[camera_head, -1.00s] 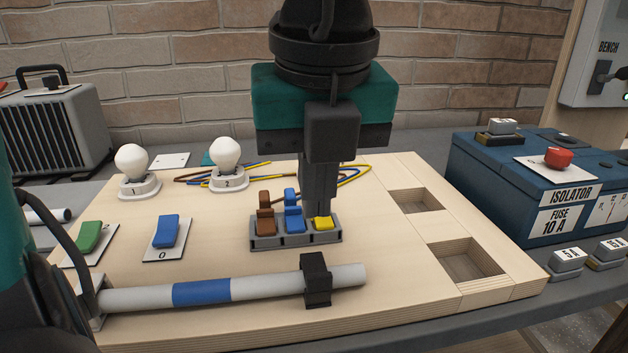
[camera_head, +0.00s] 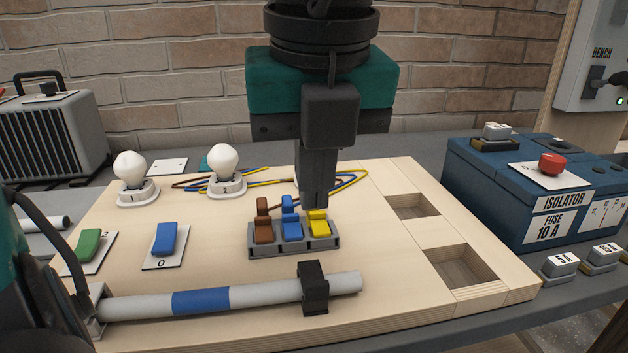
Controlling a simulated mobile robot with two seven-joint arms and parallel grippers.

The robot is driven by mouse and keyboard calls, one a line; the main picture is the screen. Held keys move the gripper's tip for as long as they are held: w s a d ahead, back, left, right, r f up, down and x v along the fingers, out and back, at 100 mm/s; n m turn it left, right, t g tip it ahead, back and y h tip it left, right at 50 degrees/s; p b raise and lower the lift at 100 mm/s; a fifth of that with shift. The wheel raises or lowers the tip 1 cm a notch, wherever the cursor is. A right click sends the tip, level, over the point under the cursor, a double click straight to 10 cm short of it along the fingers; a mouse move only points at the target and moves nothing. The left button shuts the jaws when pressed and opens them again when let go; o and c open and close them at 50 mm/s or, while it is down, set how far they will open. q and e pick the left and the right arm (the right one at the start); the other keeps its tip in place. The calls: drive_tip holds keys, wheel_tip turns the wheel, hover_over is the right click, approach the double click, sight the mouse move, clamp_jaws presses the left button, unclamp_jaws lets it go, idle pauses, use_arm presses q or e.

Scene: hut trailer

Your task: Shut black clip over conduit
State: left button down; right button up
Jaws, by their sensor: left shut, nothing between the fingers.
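The black clip (camera_head: 313,288) sits around the right part of the grey conduit (camera_head: 255,291), which has a blue band and lies along the front of the wooden board (camera_head: 215,275). I cannot tell whether the clip is latched. My left gripper (camera_head: 317,204) comes down from the top centre, shut and empty. Its fingertips are just above or behind the yellow lever (camera_head: 318,227) of a grey terminal block (camera_head: 294,249), hiding part of that lever. The brown lever (camera_head: 263,231) and blue lever (camera_head: 292,228) stand beside it. The clip is in front of the block, apart from the gripper. My right gripper is not seen.
Two white bulbs (camera_head: 223,160), a green switch (camera_head: 89,244) and a blue switch (camera_head: 165,238) are on the board's left. Two square recesses (camera_head: 464,267) are on its right. A blue isolator box (camera_head: 500,190) with a red button stands at right, a grey heater-like case (camera_head: 55,135) at left.

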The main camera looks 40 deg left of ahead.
use_arm(q)
drive_tip(key=v, duration=0.1)
drive_tip(key=p+v, duration=0.1)
drive_tip(key=v, duration=0.1)
drive_tip(key=shift+w+a+r+p, duration=0.2)
drive_tip(key=shift+a+r+p, duration=0.05)
drive_tip(key=shift+r+p, duration=0.15)
idle(0.6)
